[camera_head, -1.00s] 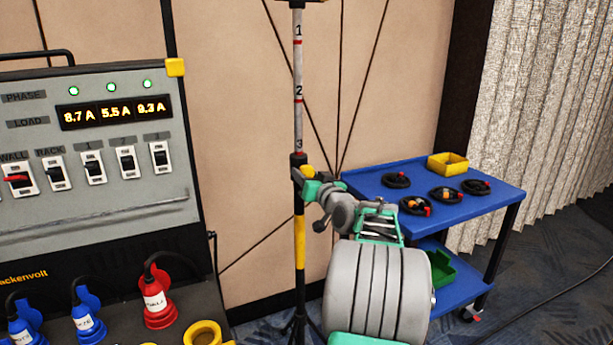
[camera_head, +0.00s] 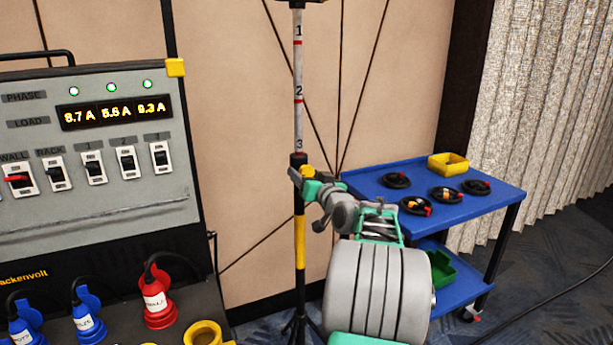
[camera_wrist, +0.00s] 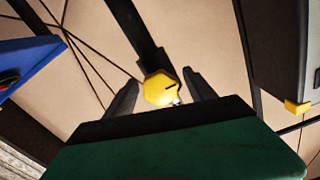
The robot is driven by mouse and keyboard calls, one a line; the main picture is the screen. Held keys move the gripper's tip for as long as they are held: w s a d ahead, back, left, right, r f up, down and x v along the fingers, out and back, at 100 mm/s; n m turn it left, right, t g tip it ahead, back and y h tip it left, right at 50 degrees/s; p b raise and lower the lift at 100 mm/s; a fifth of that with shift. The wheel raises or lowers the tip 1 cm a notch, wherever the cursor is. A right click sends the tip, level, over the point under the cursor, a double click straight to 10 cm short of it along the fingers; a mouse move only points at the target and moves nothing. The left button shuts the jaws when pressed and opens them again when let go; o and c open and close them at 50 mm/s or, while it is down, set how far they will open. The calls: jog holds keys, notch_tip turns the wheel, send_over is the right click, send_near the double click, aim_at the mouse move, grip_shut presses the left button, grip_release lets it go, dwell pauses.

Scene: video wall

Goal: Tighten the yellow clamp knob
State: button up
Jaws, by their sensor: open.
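The yellow clamp knob (camera_head: 309,174) sits on the dark collar of an upright stand pole (camera_head: 299,95) in the head view, partly hidden by my gripper. In the wrist view the knob (camera_wrist: 161,88) is a yellow faceted head with a dark mark. My gripper (camera_head: 302,178) is at the collar, and its dark fingers stand open on either side of the knob in the wrist view (camera_wrist: 160,92). Small gaps show between the fingers and the knob.
A grey power panel (camera_head: 105,220) with switches and plugs stands at left. A blue cart (camera_head: 370,182) with coiled cables and a yellow bin (camera_head: 448,163) stands at right, behind my arm. A cable (camera_head: 545,299) lies on the floor at right.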

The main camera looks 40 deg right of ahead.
jog(key=v, duration=0.7)
jog(key=shift+s, duration=0.4)
jog(key=shift+a, duration=0.25)
